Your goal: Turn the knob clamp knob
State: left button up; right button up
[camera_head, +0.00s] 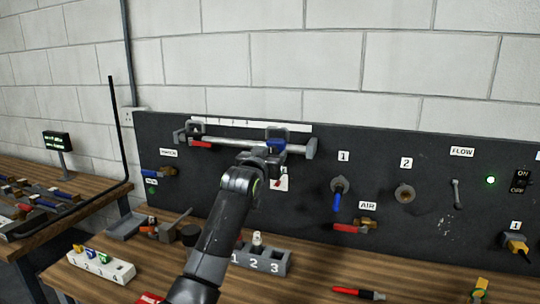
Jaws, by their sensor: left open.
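A grey rail (235,143) with a scale strip above it runs along the upper part of the dark panel. A block with a blue part (276,145) sits near its right end, and a red-handled part (201,144) is near its left end. I cannot tell for sure which part is the clamp knob. A small red part (278,182) shows by a white label below the blue part. My left gripper (263,160) is open at the rail's right part, just below and left of the blue part. Its fingers are small and partly hidden, so contact is unclear.
The dark panel (430,180) also bears a blue-handled valve (338,193), a round fitting (404,193), a red-handled valve (352,227) and a grey lever (457,194). A numbered grey block (262,262) and a white strip (102,266) stand on the wooden bench (320,280).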

pick_arm(q)
jog(key=c, duration=0.9)
jog(key=shift+c, duration=0.2)
